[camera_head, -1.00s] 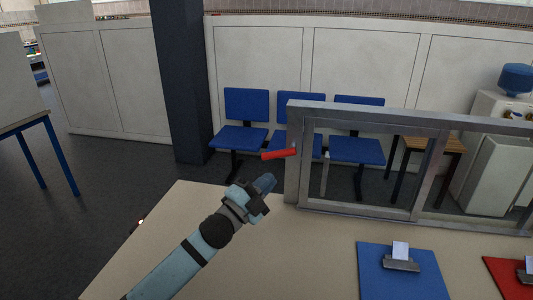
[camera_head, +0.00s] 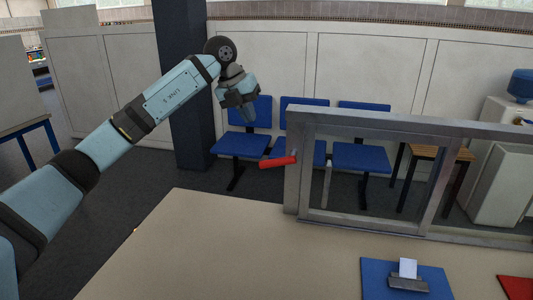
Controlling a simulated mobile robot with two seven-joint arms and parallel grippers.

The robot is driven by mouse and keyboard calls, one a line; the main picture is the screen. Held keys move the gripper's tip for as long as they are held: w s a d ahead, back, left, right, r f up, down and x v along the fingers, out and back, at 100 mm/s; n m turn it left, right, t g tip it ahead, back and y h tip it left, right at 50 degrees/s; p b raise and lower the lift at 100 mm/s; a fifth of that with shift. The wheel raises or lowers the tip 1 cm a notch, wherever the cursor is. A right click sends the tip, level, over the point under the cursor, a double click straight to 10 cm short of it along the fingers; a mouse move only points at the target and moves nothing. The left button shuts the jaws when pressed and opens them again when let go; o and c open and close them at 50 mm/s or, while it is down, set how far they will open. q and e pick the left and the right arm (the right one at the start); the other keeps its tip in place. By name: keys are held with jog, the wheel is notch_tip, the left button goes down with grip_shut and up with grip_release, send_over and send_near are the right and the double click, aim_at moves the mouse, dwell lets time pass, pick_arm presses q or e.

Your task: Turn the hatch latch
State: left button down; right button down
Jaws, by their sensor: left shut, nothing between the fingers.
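My left arm reaches in from the left edge and bends at a raised joint. My right gripper is not in view.
The beige counter (camera_head: 210,245) below the hatch is mostly bare. A blue clipboard (camera_head: 375,280) lies on it, with a red one (camera_head: 515,287) at the right edge. Blue chairs (camera_head: 240,145) and a dark blue pillar (camera_head: 185,90) stand behind.

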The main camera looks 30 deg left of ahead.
aim_at(268, 161)
pick_arm(q)
jog(key=x, duration=0.4)
jog(key=p+x, duration=0.1)
jog(key=x, duration=0.4)
jog(key=a+p+x, duration=0.1)
jog(key=x, duration=0.3)
jog(key=shift+w+d+f, duration=0.1)
jog(key=shift+d+f, duration=0.05)
jog(key=shift+f, duration=0.25)
jog(key=shift+f, duration=0.15)
